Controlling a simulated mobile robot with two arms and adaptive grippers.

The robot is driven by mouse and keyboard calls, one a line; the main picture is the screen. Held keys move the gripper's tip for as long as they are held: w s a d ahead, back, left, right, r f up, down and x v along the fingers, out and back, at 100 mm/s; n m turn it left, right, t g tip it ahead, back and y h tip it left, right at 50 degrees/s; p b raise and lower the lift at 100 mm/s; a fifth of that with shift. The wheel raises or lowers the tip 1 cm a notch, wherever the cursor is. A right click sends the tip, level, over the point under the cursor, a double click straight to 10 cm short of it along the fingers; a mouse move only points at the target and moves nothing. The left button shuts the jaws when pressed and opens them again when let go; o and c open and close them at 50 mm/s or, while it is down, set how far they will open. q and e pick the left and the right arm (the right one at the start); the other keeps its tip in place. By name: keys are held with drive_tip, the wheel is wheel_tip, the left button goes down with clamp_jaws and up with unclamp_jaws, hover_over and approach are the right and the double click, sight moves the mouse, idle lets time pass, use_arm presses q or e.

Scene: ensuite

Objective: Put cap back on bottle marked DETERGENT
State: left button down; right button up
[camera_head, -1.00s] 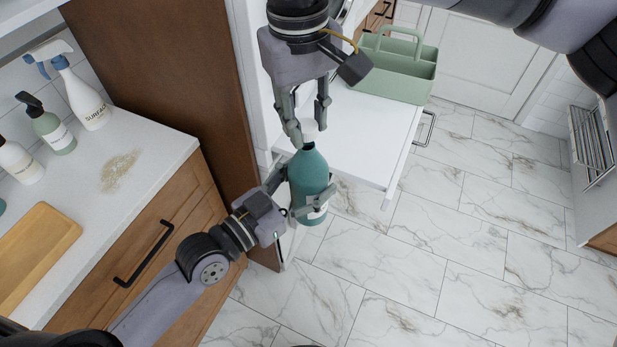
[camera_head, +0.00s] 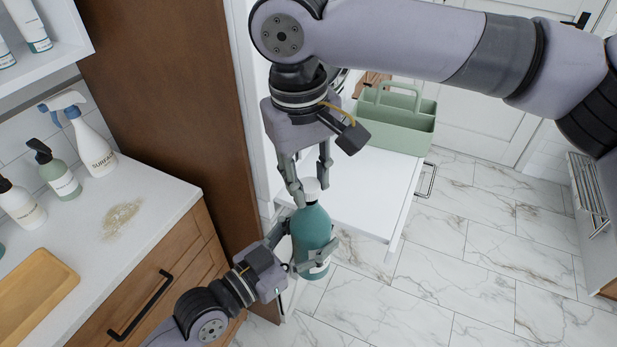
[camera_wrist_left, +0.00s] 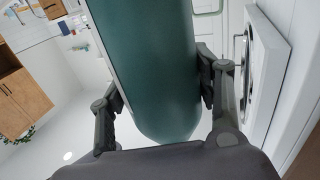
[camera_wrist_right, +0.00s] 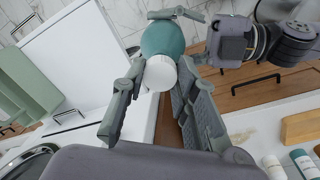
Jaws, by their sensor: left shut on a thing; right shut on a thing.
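The teal bottle (camera_head: 311,232) is upright in my left gripper (camera_head: 309,262), whose fingers are closed around its body; it also fills the middle of the left wrist view (camera_wrist_left: 148,65). A white cap (camera_head: 312,187) sits at the bottle's mouth, between the fingertips of my right gripper (camera_head: 311,188). In the right wrist view the cap (camera_wrist_right: 159,73) covers the top of the bottle (camera_wrist_right: 162,38), and the right fingers hold its sides. I cannot tell whether it is threaded on.
A white pulled-out surface (camera_head: 365,195) lies right of the bottle, with a green caddy (camera_head: 395,125) on it. The counter (camera_head: 150,205) at left holds a spray bottle (camera_head: 92,143), a pump bottle (camera_head: 57,178) and a wooden board (camera_head: 35,295). Marble floor is open at right.

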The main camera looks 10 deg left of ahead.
sight(310, 226)
drive_tip(key=shift+f, duration=0.9)
drive_tip(key=shift+f, duration=0.55)
drive_tip(key=m, duration=1.2)
drive_tip(key=shift+w+a+m+g, duration=0.1)
drive_tip(key=shift+m+g, duration=0.2)
drive_tip(key=m, duration=0.5)
drive_tip(key=shift+m, duration=0.4)
drive_tip(key=m, duration=0.4)
drive_tip(key=shift+w, duration=0.1)
